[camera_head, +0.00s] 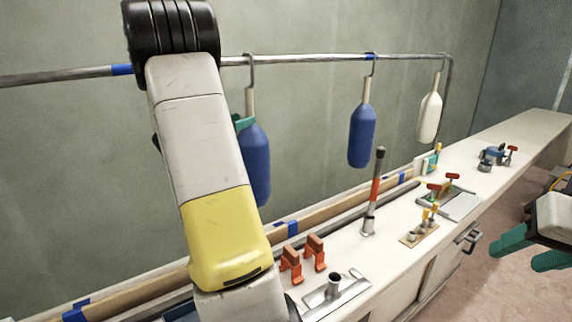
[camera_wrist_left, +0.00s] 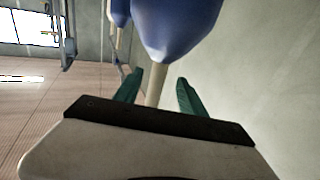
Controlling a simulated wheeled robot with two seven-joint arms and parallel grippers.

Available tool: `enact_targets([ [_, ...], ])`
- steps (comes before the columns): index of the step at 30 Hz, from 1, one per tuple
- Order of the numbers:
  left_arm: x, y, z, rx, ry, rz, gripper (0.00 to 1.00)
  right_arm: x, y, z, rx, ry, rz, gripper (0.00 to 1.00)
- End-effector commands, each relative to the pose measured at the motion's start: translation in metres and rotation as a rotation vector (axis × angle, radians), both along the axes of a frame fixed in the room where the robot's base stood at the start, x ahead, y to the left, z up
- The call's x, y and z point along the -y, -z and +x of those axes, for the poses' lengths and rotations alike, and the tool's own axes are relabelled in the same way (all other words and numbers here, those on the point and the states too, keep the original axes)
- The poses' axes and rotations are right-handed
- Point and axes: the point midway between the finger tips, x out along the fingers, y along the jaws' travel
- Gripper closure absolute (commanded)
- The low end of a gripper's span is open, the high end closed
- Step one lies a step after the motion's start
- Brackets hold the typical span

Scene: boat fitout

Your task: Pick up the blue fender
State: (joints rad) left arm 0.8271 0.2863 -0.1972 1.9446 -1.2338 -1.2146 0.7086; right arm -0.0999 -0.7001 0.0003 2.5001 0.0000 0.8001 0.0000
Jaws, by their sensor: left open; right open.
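A blue fender (camera_head: 256,165) hangs by a hook from the rail, partly hidden by my left arm in the head view. Its body also shows in the left wrist view (camera_wrist_left: 175,25), with its pale neck between the fingers. My left gripper (camera_wrist_left: 160,78) is open, its green fingers on either side of that neck; I cannot tell whether they touch it. A second blue fender (camera_head: 362,136) hangs further right on the same rail, clear of both grippers. My right gripper (camera_head: 512,259) is open and empty at the right edge, away from the fenders.
A white fender (camera_head: 430,117) hangs at the right end of the metal rail (camera_head: 310,59). The long bench (camera_head: 393,258) below holds orange clamps (camera_head: 302,256), an upright orange-and-black tool (camera_head: 375,190), a small block with fittings (camera_head: 420,236) and a blue tool (camera_head: 493,157).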

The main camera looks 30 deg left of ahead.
Motion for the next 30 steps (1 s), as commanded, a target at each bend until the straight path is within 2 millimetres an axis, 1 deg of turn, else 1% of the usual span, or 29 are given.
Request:
enact_targets([
  [2, 0.0, 0.003, 0.003, 0.003, 0.014, -0.004, 0.52, 0.0, 0.0, 0.0, 0.0, 0.0, 0.0, 0.52],
  [6, 0.002, 0.003, 0.019, 0.003, 0.018, -0.005, 0.52, 0.0, 0.0, 0.0, 0.0, 0.0, 0.0, 0.52],
  [11, 0.003, 0.003, 0.032, 0.004, 0.016, -0.004, 0.52, 0.0, 0.0, 0.0, 0.0, 0.0, 0.0, 0.52],
  [19, 0.008, 0.005, 0.07, 0.004, 0.016, -0.004, 0.52, 0.0, 0.0, 0.0, 0.0, 0.0, 0.0, 0.52],
  [21, 0.008, 0.005, 0.075, 0.004, 0.015, -0.004, 0.52, 0.0, 0.0, 0.0, 0.0, 0.0, 0.0, 0.52],
  [26, 0.008, 0.004, 0.075, 0.004, 0.015, -0.003, 0.52, 0.0, 0.0, 0.0, 0.0, 0.0, 0.0, 0.52],
  [27, 0.008, 0.004, 0.075, 0.004, 0.014, -0.003, 0.54, 0.0, 0.0, 0.0, 0.0, 0.0, 0.0, 0.52],
  [29, 0.008, 0.004, 0.075, 0.004, 0.014, -0.003, 0.66, 0.0, 0.0, 0.0, 0.0, 0.0, 0.0, 0.52],
  [30, 0.008, 0.004, 0.075, 0.004, 0.014, -0.003, 0.73, 0.0, 0.0, 0.0, 0.0, 0.0, 0.0, 0.52],
])
